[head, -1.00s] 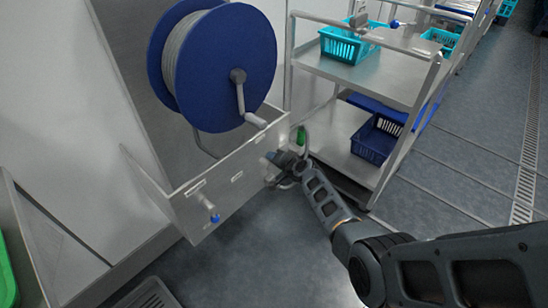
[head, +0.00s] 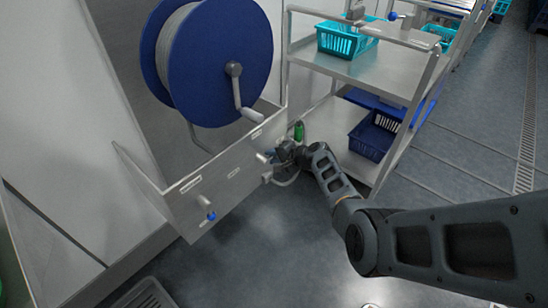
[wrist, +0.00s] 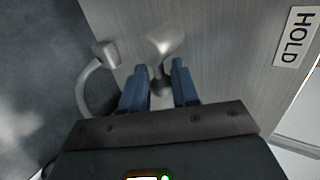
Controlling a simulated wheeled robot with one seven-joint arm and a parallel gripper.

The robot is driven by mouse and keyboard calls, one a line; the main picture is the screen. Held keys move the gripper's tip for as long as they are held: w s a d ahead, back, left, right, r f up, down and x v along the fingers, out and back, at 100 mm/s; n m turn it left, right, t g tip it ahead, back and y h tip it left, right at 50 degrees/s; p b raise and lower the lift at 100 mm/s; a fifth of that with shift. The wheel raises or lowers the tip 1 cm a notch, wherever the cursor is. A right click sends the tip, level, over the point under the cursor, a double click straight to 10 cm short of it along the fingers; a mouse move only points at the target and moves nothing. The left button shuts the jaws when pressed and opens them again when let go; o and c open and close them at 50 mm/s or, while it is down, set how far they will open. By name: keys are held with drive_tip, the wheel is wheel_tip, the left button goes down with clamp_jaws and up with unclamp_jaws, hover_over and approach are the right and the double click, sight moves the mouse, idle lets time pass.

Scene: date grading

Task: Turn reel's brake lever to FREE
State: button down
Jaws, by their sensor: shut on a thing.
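The blue reel (head: 222,70), wound with pale line and fitted with a grey crank (head: 236,88), is mounted above a grey metal panel (head: 225,195). My gripper (head: 272,156) is at the panel's right end. In the wrist view, the blue fingers of my gripper (wrist: 158,85) are closed around the stem of a grey lever (wrist: 166,38) with a flared end, apparently the brake lever. A label reading HOLD (wrist: 296,37) is on the panel at the upper right. No FREE label is readable. The lever's pivot is partly hidden by the fingers.
A curved grey handle (wrist: 92,80) is close to the left finger in the wrist view. A blue-knobbed valve (head: 210,215) sticks out at the panel's left. A shelf cart (head: 345,68) with a teal basket (head: 340,38) and a dark blue crate (head: 372,140) stands to the right.

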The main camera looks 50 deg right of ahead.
drive_tip(key=c, duration=0.9)
unclamp_jaws()
drive_tip(key=shift+o, duration=0.2)
drive_tip(key=p+v, duration=0.2)
drive_tip(key=v, duration=0.5)
drive_tip(key=shift+s+r, duration=0.2)
drive_tip(key=shift+s, duration=0.15)
